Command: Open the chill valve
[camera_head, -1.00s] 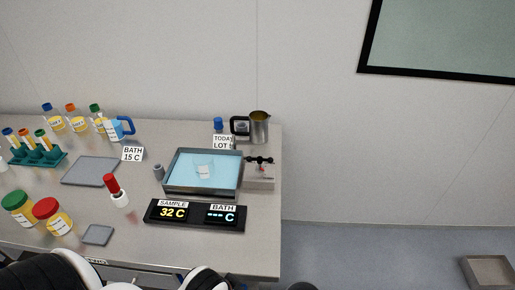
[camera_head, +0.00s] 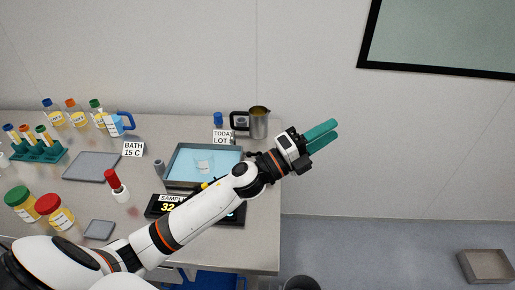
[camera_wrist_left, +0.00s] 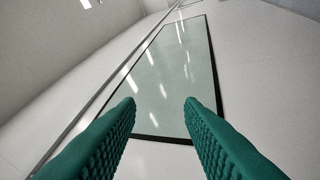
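My left gripper (camera_head: 334,130) has green fingers and is in the air beyond the table's right edge, right of the bath. In the left wrist view the fingers (camera_wrist_left: 160,105) are spread with nothing between them. My right gripper is not in view.
A steel jug (camera_head: 259,123) stands behind the bath, near the gripper's wrist. My arm passes over the display (camera_head: 160,204). A white bottle with a red cap (camera_head: 115,184), jars and a tube rack (camera_head: 40,152) are at left.

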